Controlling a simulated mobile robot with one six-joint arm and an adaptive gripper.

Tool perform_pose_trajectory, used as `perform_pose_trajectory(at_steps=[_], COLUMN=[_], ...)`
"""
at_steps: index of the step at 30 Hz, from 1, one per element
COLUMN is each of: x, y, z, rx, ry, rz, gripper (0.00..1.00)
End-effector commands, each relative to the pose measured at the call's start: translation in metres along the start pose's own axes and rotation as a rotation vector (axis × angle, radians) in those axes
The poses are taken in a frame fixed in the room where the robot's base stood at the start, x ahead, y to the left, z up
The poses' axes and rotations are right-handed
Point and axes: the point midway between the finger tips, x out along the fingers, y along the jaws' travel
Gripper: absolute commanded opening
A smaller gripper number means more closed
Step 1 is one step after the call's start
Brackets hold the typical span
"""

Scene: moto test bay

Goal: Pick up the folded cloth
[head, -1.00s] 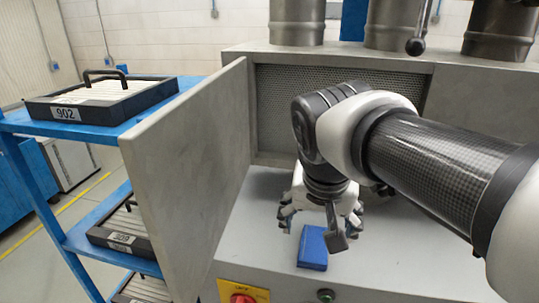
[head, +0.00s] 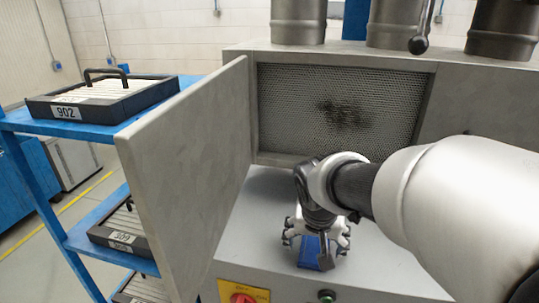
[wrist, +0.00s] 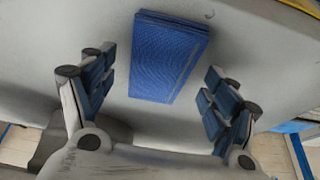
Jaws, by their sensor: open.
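The folded cloth (head: 310,252) is a small blue block-like bundle on the grey bench top, near its front edge. In the head view my gripper (head: 316,240) is over it and hides part of it. In the wrist view the cloth (wrist: 167,58) shows whole, lying ahead of the fingertips and roughly centred between them. My gripper (wrist: 156,88) is open, with a blue-padded finger on each side and nothing between the pads. I cannot tell how high the fingers are above the bench.
A grey open door panel (head: 195,160) stands left of the bench. A blue rack (head: 95,225) with filter trays (head: 105,98) is beyond it. A mesh filter (head: 340,108) with a dark stain is behind my gripper. A red knob (head: 243,298) is on the front.

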Motion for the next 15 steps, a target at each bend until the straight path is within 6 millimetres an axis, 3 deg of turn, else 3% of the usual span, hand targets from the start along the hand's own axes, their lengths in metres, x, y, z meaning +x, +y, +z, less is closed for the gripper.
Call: perform_pose_trajectory(at_steps=[5, 15], x=[-0.0002, -0.0004], y=[0.0000, -0.0001], z=[-0.0001, -0.0001], rx=[0.000, -0.001], ry=[0.000, 0.000], rz=[0.000, 0.000], gripper=[0.80, 0.57])
